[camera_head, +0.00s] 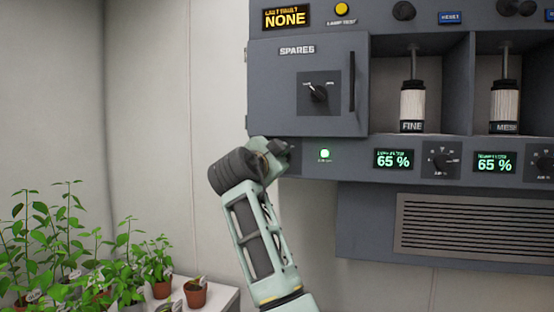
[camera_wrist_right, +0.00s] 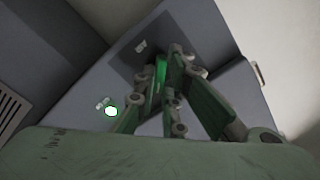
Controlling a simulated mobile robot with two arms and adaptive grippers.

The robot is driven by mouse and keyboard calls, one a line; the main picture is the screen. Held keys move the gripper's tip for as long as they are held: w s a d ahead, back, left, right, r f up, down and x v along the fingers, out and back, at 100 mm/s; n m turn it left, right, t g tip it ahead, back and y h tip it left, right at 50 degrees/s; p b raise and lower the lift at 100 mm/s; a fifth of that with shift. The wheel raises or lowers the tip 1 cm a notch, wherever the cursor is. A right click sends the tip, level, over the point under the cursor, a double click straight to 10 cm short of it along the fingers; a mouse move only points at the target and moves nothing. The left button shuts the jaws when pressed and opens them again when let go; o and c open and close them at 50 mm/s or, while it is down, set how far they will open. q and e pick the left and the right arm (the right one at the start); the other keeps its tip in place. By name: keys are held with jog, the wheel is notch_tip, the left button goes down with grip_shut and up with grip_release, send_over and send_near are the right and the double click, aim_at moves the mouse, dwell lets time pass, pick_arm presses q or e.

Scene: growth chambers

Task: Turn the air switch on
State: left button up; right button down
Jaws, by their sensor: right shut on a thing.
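My right gripper (camera_head: 281,150) is at the lower left corner of the grey wall panel, left of a lit green lamp (camera_head: 324,153). In the right wrist view its fingers (camera_wrist_right: 166,76) are closed together in front of a dark plate (camera_wrist_right: 128,58) with a small pale label. They are shut on the air switch, which the fingers almost wholly hide, so its position cannot be read. The green lamp also glows in the wrist view (camera_wrist_right: 111,111). My left gripper is not in view.
Above the gripper is a closed SPARES door (camera_head: 275,85) with a knob (camera_head: 318,93) and handle. To the right are FINE (camera_head: 412,105) and MESH (camera_head: 504,107) cartridges, 65 % displays and dials. A vent (camera_head: 470,225) sits below. Potted plants (camera_head: 196,292) stand at lower left.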

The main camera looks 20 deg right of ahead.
jog(key=c, duration=1.8)
grip_release()
jog(key=shift+c, duration=0.2)
jog(key=v, duration=1.2)
